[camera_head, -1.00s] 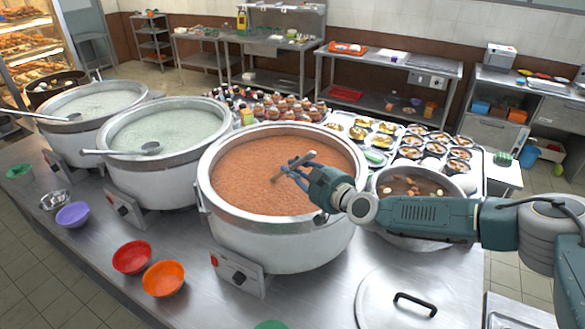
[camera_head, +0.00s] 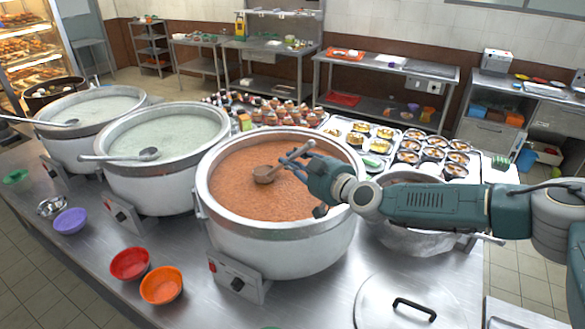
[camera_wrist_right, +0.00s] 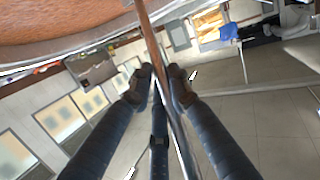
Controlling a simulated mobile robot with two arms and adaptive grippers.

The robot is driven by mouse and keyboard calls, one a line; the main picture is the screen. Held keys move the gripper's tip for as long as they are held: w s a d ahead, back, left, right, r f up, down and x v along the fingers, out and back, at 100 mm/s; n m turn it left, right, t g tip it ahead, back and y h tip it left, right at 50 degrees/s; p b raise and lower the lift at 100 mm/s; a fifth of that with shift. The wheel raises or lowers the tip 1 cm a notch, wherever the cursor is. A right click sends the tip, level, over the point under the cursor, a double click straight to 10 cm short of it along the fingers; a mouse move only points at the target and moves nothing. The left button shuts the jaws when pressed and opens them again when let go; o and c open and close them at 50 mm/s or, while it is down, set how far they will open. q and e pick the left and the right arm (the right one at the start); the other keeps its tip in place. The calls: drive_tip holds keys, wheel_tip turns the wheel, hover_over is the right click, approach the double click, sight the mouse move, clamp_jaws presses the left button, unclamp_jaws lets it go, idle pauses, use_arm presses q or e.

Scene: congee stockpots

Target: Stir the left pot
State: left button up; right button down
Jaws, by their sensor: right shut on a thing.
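Three large white stockpots stand in a row. The left pot (camera_head: 78,152) and the middle pot (camera_head: 150,192) hold pale congee, and each has a ladle resting across its rim. The right pot (camera_head: 280,258) holds orange-brown congee. My right gripper (camera_head: 298,160) is over the right pot, shut on the handle of a ladle (camera_head: 264,174). The ladle's brown-coated bowl shows at or just above the orange congee. In the right wrist view the handle (camera_wrist_right: 147,38) runs between the fingertips (camera_wrist_right: 160,84). My left gripper is out of view.
Red (camera_head: 130,264), orange (camera_head: 161,285) and purple (camera_head: 70,221) bowls lie on the steel counter before the pots. A smaller pot (camera_head: 415,235) is partly hidden under my right arm. A lid (camera_head: 412,302) lies at the front right. Trays of food (camera_head: 375,140) stand behind.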

wheel_tip(320, 180, up, 12)
drive_tip(key=shift+f, duration=0.15)
idle(0.7)
drive_tip(key=shift+f, duration=0.1)
drive_tip(key=shift+f+t+b, duration=0.1)
drive_tip(key=shift+t+b, duration=0.2)
drive_tip(key=shift+b, duration=0.15)
drive_tip(key=t+y+b, duration=0.1)
drive_tip(key=b, duration=0.4)
drive_tip(key=shift+t, duration=0.3)
idle(0.4)
drive_tip(key=shift+r, duration=0.2)
